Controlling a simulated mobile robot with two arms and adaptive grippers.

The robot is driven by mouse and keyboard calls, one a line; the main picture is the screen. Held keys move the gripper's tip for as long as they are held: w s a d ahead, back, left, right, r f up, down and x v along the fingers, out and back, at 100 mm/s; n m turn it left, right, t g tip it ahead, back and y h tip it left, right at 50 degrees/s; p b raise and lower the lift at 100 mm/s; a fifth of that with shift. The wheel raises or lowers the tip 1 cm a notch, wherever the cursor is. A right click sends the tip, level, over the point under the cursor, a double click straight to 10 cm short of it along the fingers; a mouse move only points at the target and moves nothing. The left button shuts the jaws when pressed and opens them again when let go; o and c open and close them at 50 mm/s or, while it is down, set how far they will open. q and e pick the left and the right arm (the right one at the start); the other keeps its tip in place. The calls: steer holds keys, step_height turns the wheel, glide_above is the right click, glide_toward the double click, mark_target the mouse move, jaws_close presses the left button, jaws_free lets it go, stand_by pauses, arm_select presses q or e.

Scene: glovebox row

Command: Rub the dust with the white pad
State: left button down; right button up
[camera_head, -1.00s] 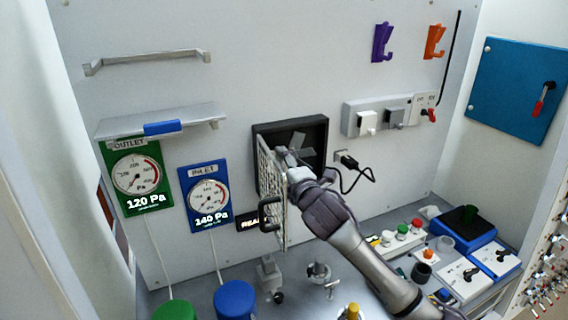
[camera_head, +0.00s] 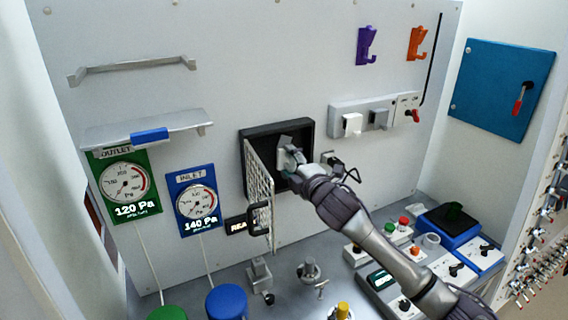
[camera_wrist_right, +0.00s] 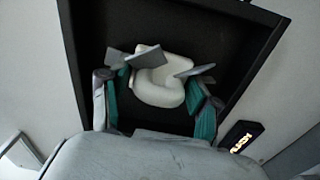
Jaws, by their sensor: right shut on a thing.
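The white pad (camera_wrist_right: 160,82) shows in the right wrist view as a rounded white block between the teal-lined fingers of my right gripper (camera_wrist_right: 157,88). The gripper is shut on it. In the head view my right gripper (camera_head: 291,158) reaches into a black-framed square recess (camera_head: 307,130) in the back wall. Flat grey pieces (camera_wrist_right: 194,70) show around the pad against the dark inside; one grey piece also shows in the head view (camera_head: 286,141). I cannot tell whether these are the dust, or whether the pad touches them. My left gripper is not in view.
A mesh door (camera_head: 259,195) with a black handle stands open left of my right arm. Gauges (camera_head: 198,200) hang further left. Sockets with a plugged cable (camera_head: 340,162) are at the right. Switches and a blue device (camera_head: 447,226) crowd the bench at the lower right.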

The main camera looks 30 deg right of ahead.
steer(key=shift+d+p, duration=0.35)
steer(key=shift+d, duration=0.85)
steer(key=shift+w+a+p, duration=0.2)
steer(key=shift+a+p, duration=0.3)
steer(key=shift+a, duration=3.65)
steer(key=shift+s, duration=0.1)
steer(key=p, duration=0.1)
glide_toward(265, 162)
steer(key=shift+w, duration=0.65)
steer(key=shift+s, duration=0.1)
